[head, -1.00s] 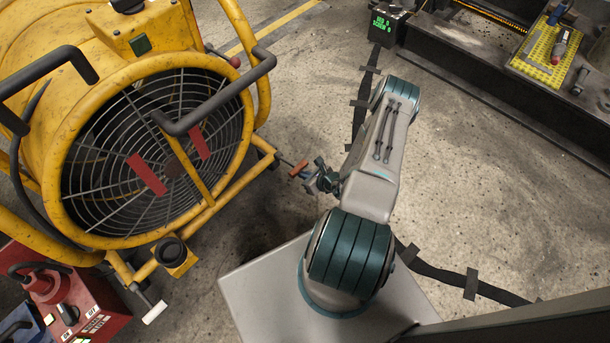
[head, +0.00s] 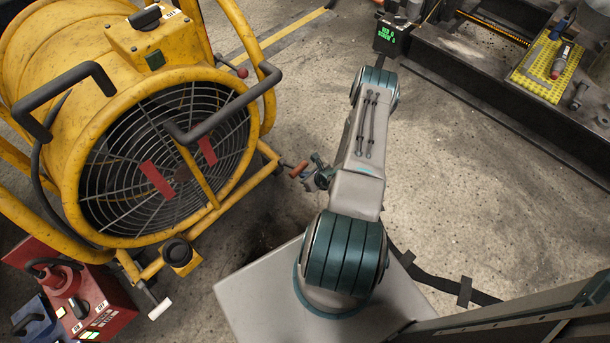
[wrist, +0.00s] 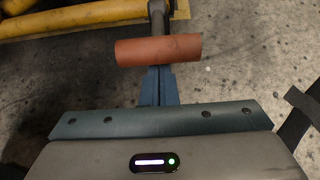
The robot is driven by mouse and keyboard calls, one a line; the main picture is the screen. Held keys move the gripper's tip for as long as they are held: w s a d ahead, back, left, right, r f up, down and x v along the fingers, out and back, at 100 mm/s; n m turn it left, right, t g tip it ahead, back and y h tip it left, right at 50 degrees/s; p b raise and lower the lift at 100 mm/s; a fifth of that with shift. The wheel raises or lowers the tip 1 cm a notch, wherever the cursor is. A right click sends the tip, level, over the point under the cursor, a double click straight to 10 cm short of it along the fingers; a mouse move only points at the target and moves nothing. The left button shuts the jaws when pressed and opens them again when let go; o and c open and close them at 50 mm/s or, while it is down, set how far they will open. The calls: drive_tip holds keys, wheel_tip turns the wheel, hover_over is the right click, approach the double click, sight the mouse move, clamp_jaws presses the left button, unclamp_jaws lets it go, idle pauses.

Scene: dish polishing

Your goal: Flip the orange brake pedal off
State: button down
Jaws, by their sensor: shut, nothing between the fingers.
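The orange brake pedal (head: 299,169) is a short orange bar on a thin arm at the right end of the yellow fan frame. In the wrist view the pedal (wrist: 158,50) lies crosswise just past my fingertips, on a grey lever. My gripper (wrist: 158,74) is shut with nothing between its blue fingers, pointing at the middle of the pedal. The fingertips look close to or against the pedal's near edge; I cannot tell whether they touch. In the head view my gripper (head: 316,172) is small and partly hidden by my arm.
The big yellow fan (head: 120,100) stands at left with dark handles. A red switch box (head: 95,305) is at lower left, and a white-ended pedal (head: 160,309) juts from the frame. A bench with a yellow mat (head: 540,75) is at upper right. Open floor lies to the right.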

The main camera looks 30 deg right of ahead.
drive_tip(key=shift+w+r, duration=0.2)
drive_tip(key=shift+w, duration=0.1)
wheel_tip(320, 180, down, 4)
drive_tip(key=s+b, duration=0.2)
drive_tip(key=b, duration=0.1)
drive_tip(key=w+r+p+v, duration=0.1)
drive_tip(key=p+v, duration=0.3)
drive_tip(key=v, duration=0.6)
drive_tip(key=shift+s+d+r, duration=0.15)
drive_tip(key=shift+s+r, duration=0.05)
drive_tip(key=shift+r, duration=0.05)
